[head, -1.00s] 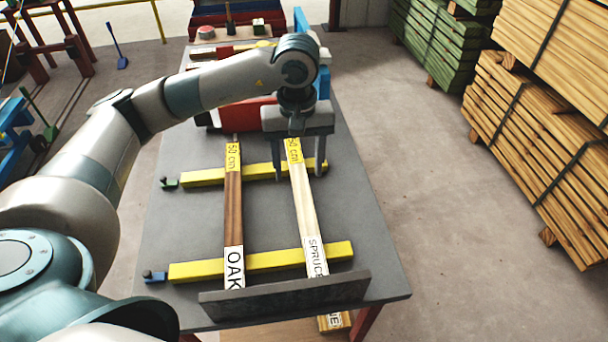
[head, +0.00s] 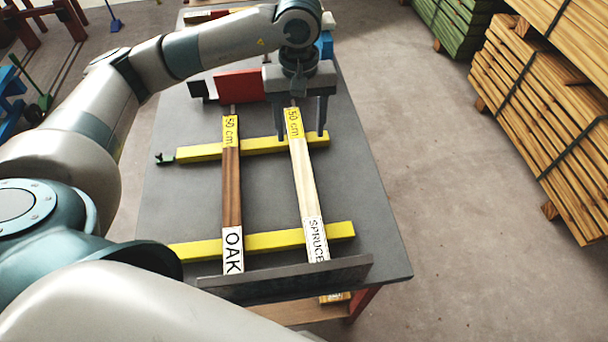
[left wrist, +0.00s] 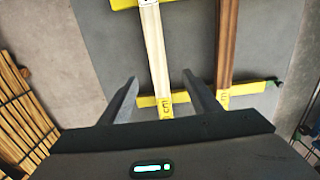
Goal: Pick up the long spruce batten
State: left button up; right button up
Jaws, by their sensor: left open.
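The long spruce batten (head: 303,170) is pale wood, with a yellow 50 cm label at its far end and a white SPRUCE label near its front end. It lies across two yellow bars on the grey table. My left gripper (head: 301,137) is open and empty over the far part of the batten, with one finger on each side of it in the picture. In the left wrist view the spruce batten (left wrist: 154,45) runs between the spread fingers of the left gripper (left wrist: 160,82). Contact does not show. The right gripper is not in view.
A dark brown oak batten (head: 231,185) lies left of the spruce one. The far yellow bar (head: 197,153) and near yellow bar (head: 265,240) support both. A dark upright plate (head: 290,277) stands at the table's front edge.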

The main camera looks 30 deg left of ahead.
pick_arm(q)
jog(key=p, duration=0.4)
send_over(304, 174)
jog(key=f, duration=1)
jog(key=shift+s+a+f, duration=0.15)
jog(key=shift+s+a, duration=0.05)
jog(key=shift+a, duration=0.15)
jog(key=shift+f, duration=0.4)
jog(key=shift+d+f+p, duration=0.25)
jog(key=shift+f+p, duration=0.5)
jog(key=shift+p, duration=0.35)
notch_tip(304, 174, down, 3)
jog(key=shift+w+d+r+p, duration=0.1)
jog(key=shift+w+p, duration=0.05)
jog(key=shift+p, duration=0.65)
jog(key=shift+f, duration=0.45)
jog(key=shift+c, duration=0.3)
